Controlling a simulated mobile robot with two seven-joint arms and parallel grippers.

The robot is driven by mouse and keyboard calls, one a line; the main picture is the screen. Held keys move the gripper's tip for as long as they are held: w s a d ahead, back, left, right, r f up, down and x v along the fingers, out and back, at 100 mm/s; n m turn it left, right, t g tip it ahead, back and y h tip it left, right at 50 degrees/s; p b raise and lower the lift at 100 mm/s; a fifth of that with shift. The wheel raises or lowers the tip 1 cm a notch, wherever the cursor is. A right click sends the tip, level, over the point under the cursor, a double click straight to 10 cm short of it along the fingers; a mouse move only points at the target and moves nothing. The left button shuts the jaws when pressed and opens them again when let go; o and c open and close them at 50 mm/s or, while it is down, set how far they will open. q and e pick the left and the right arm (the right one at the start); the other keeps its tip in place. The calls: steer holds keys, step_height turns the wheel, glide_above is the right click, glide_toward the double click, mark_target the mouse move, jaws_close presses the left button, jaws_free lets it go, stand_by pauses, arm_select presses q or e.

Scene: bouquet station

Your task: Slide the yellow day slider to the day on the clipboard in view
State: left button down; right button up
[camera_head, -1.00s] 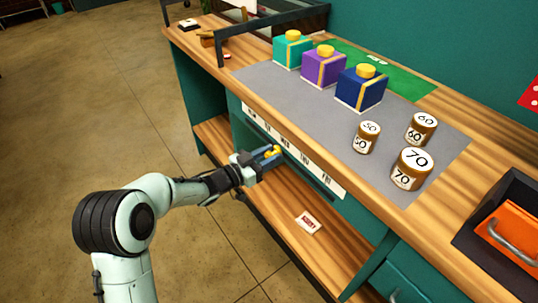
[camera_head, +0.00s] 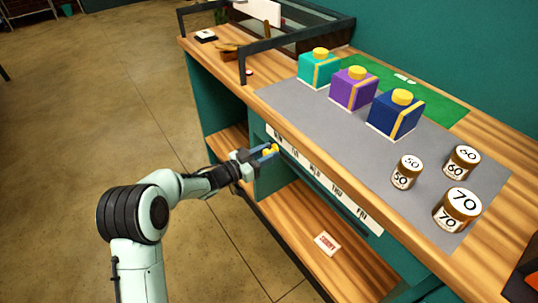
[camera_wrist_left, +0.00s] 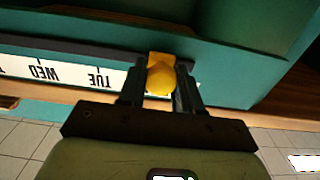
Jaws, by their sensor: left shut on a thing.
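The yellow day slider (camera_head: 271,149) sits at the front edge of the counter, by the white day strip (camera_head: 326,181). The strip's labels run from MON at the far left to FRI at the near right. My left gripper (camera_head: 264,153) is shut on the slider, near the MON end. In the left wrist view, the slider (camera_wrist_left: 161,75) is between the fingers (camera_wrist_left: 160,88), to the right of the upside-down TUE label on the strip (camera_wrist_left: 72,74). The MON label is hidden there. I cannot make out a day on any clipboard. My right gripper is not in view.
Teal, purple and navy boxes (camera_head: 395,114) stand on the grey mat (camera_head: 318,110). Several numbered jars (camera_head: 457,210) stand at its right. A white board (camera_head: 257,10) is at the back. A small card (camera_head: 327,243) lies on the lower shelf. Open floor is left.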

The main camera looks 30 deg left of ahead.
arm_select(q)
steer(key=shift+a, duration=0.3)
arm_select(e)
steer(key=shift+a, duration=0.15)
arm_select(q)
steer(key=c, duration=0.8)
jaws_free()
steer(key=shift+w+a, duration=0.1)
steer(key=shift+c, duration=0.2)
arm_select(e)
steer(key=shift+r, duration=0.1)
arm_select(q)
steer(key=p+v, duration=0.1)
steer(key=v, duration=1.2)
steer(key=shift+p, duration=0.4)
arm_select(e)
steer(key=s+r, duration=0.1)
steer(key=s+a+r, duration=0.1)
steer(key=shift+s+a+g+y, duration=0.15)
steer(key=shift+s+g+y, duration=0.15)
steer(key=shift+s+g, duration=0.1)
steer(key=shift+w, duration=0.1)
